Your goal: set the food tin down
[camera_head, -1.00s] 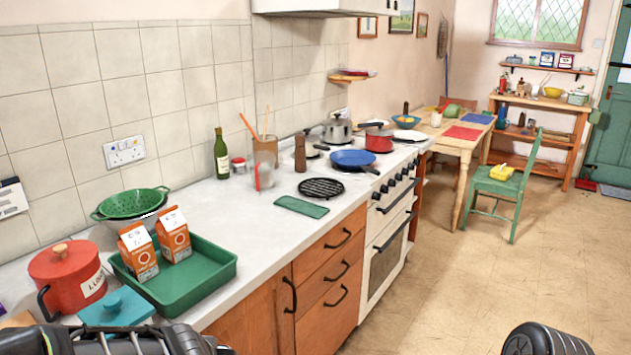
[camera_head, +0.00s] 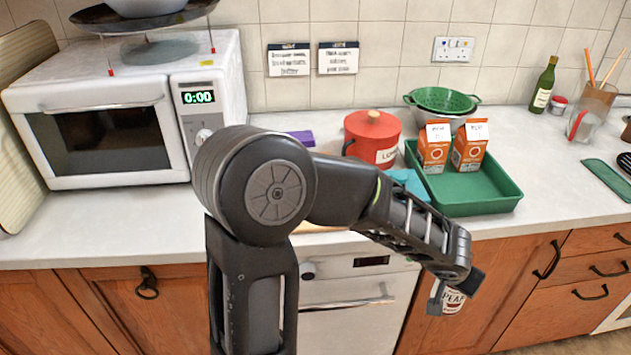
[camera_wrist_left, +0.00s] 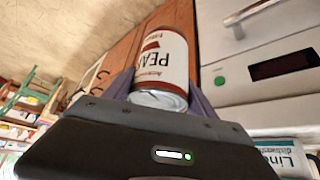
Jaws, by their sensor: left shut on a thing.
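The food tin (camera_head: 452,299), with a white and dark red label reading "PEA…", is in my left gripper (camera_head: 455,290), in front of the wooden cupboard doors and below the counter edge. In the left wrist view the tin (camera_wrist_left: 162,68) sits between the two fingers of the left gripper (camera_wrist_left: 160,85), which are shut on it. The tin's label reads upside down in that view. In the head view the gripper hides part of the tin. My right gripper is not in view.
The white worktop (camera_head: 130,225) is clear in front of the microwave (camera_head: 110,120). A green tray (camera_head: 490,205) holds two orange cartons (camera_head: 470,145). A red pot (camera_head: 372,135) and a teal item (camera_head: 410,184) stand left of it. A white appliance (camera_head: 350,290) is below.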

